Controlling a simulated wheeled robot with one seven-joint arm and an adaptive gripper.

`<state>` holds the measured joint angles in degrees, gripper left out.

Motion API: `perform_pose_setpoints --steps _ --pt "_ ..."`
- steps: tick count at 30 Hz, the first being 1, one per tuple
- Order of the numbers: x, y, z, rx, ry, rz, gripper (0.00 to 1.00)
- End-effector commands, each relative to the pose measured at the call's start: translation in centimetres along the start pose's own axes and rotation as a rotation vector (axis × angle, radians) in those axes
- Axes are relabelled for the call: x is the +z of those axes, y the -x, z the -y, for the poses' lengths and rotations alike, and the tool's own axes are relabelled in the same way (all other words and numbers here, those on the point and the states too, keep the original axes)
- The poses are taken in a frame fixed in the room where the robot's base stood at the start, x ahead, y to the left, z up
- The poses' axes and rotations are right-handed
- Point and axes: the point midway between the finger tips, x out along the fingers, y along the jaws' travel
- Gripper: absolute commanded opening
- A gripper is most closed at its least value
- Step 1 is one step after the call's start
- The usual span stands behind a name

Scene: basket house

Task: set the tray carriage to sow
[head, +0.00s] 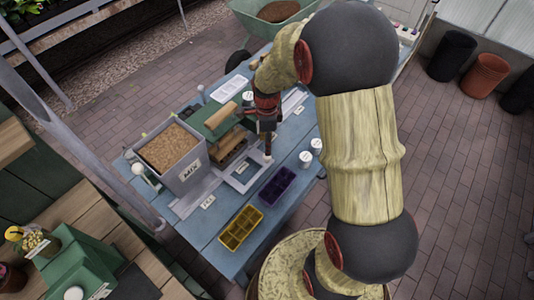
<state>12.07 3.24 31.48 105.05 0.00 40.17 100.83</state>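The light grey tray carriage (229,177) appears as a flat frame on a pale rail (196,196) along the blue bench, in front of the green-topped unit (219,120). Small white labels lie along the rail, one at its left end (208,202), one near the carriage (243,168) and one farther right (299,109); their words are too small to read. My gripper (268,153) points down at the right side of the carriage. Its fingers are small and dark here, and I cannot tell whether they touch the carriage or are shut.
A grey MIX bin (190,176) full of brown mix stands left of the carriage. A purple cell tray (277,187) and a yellow cell tray (240,228) lie on the bench's front part. Two white-lidded jars (311,152) stand to the right. My arm hides the bench's right part.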

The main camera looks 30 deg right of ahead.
Motion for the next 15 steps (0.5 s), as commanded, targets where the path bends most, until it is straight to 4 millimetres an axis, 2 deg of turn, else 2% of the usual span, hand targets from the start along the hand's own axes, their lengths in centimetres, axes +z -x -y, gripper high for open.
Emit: perform_pose_setpoints --steps 9,15 --pt "0.0 -4.8 -0.1 0.004 0.002 -0.001 0.43" --pt "0.0 -6.9 -0.1 0.002 0.003 0.000 0.43"
